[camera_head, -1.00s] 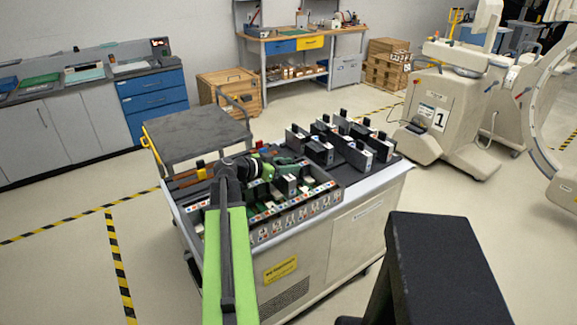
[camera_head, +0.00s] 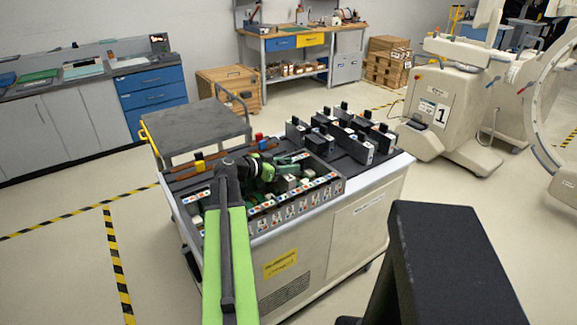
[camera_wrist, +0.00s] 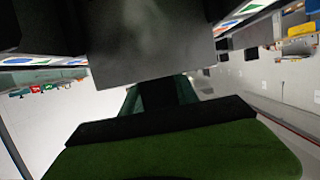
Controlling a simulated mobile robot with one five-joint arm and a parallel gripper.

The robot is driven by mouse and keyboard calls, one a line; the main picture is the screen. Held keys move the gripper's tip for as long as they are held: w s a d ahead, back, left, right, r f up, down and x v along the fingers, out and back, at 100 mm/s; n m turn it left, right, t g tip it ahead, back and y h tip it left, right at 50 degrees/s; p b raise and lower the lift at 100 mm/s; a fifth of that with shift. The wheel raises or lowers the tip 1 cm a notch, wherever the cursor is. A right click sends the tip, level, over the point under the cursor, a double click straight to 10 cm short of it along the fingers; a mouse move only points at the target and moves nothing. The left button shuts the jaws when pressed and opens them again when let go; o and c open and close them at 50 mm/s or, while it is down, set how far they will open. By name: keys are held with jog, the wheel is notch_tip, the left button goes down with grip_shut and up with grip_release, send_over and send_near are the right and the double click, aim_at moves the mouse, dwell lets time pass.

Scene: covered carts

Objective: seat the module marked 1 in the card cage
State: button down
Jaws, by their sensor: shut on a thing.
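The card cage (camera_head: 318,199) is at the front of the cart top, with a rail of coloured labels and sockets. My gripper (camera_head: 292,162) is over the cage, reaching right from the arm's wrist. It is shut on a grey, box-shaped module (camera_head: 287,183). In the wrist view the module (camera_wrist: 150,50) fills the upper middle between coloured label strips. Its lower part is hidden in the head view, and I cannot tell how deep it sits in the cage. No number is readable on it.
Several dark modules (camera_head: 340,135) with black handles stand on the cart top (camera_head: 275,143), right of the gripper. A grey trolley (camera_head: 190,128) stands behind the cart. A large beige machine (camera_head: 432,110) with a "1" sign stands at right. Floor is clear at left.

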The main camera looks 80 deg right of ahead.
jog(key=shift+f, duration=0.1)
jog(key=c, duration=0.8)
grip_release()
jog(key=shift+c, duration=0.2)
jog(key=shift+a, duration=0.1)
jog(key=p+v, duration=0.5)
jog(key=v, duration=1.2)
jog(key=shift+w+a, duration=0.1)
jog(key=shift+w, duration=0.15)
